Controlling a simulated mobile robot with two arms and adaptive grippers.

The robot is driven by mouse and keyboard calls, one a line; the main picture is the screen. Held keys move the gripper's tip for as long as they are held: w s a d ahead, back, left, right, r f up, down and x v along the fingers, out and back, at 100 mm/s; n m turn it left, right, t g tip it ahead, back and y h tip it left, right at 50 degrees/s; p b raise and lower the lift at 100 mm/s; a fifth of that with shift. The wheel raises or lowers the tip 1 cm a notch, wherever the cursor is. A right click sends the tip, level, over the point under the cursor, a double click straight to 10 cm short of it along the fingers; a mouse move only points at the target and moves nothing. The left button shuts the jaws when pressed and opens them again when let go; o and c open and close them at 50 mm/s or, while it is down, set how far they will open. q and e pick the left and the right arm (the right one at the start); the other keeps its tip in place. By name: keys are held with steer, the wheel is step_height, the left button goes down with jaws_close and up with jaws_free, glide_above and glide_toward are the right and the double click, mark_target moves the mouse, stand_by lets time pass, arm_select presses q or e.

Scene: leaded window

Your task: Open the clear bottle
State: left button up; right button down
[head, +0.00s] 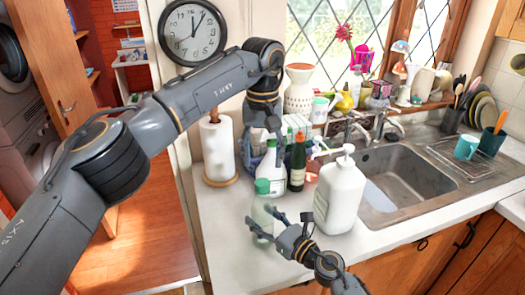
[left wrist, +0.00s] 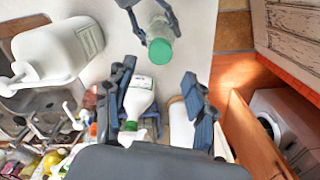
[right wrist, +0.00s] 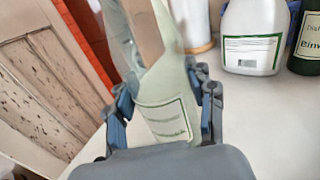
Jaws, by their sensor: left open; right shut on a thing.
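The clear bottle (head: 262,215) stands upright on the counter with its green cap (head: 262,187) on. My right gripper (head: 264,228) is shut around the bottle's body, low down. The right wrist view shows the fingers on both sides of the labelled clear bottle (right wrist: 165,115); its cap is out of that view. My left gripper (head: 272,132) is open and empty, pointing down, higher than the bottle and apart from it. In the left wrist view, the green cap (left wrist: 160,51) shows just beyond the open fingertips (left wrist: 158,74).
A large white pump bottle (head: 340,195) stands right of the clear bottle. A white bottle (head: 271,168) and a dark green bottle (head: 297,165) stand close behind. A paper towel roll (head: 218,150) is at the left. The counter (head: 228,245) is free at front left.

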mark_target(262, 182)
arm_select(q)
step_height(262, 182, down, 7)
stand_by(0.3)
steer(key=shift+c, duration=0.4)
